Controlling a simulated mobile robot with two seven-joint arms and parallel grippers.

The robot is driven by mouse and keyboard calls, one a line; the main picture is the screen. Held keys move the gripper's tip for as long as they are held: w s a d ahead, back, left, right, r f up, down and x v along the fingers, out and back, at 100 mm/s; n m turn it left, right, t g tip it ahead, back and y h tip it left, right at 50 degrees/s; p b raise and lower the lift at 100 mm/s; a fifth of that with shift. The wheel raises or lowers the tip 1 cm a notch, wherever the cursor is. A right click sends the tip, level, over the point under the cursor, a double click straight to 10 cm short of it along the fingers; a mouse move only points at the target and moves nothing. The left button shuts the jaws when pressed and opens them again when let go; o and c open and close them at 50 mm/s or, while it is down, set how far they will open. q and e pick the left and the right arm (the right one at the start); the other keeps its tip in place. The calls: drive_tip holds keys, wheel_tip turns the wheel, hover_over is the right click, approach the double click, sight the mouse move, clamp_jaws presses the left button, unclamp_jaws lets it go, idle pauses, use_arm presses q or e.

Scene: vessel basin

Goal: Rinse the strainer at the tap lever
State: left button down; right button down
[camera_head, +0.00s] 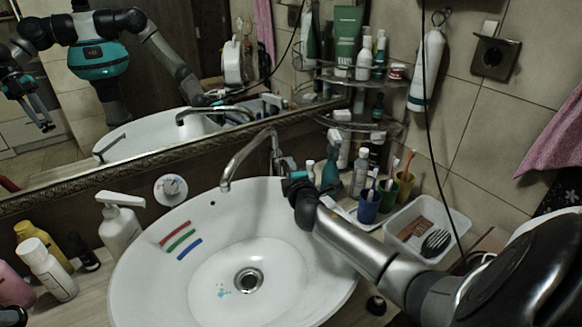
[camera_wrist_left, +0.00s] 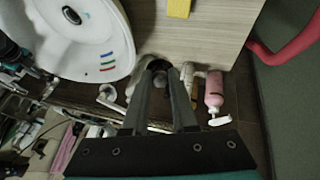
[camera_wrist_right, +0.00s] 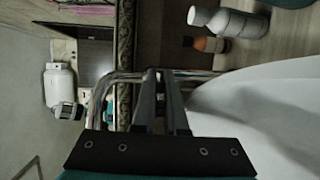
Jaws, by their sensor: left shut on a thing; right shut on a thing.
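The chrome tap (camera_head: 252,158) stands at the back of the white basin (camera_head: 140,262), its spout over the bowl. My right gripper (camera_head: 288,176) is shut at the tap lever (camera_head: 284,161), right of the spout; the fingers hide much of the lever. In the right wrist view its fingers (camera_wrist_right: 163,74) are close together beside the chrome pipe. In the left wrist view my left gripper (camera_wrist_left: 160,68) is shut on a small, dark, rounded thing, seemingly the strainer (camera_wrist_left: 160,80), largely hidden between the fingers. This gripper is beside the basin, over the counter's bottle side.
A pump bottle (camera_head: 121,228) and several bottles stand left of the basin. A blue cup (camera_head: 368,207) with toothbrushes and a white tray (camera_head: 455,220) stand on the right. The mirror (camera_head: 200,60) closes off the back.

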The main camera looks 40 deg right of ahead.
idle(0.9)
drive_tip(key=p, duration=0.3)
drive_tip(key=shift+r+g, duration=0.3)
drive_tip(key=shift+g, duration=0.1)
drive_tip(key=shift+w+f+y+p, duration=0.1)
drive_tip(key=shift+y+p, duration=0.2)
drive_tip(key=shift+p, duration=0.4)
drive_tip(key=c, duration=1.2)
unclamp_jaws()
drive_tip(key=shift+c, duration=0.2)
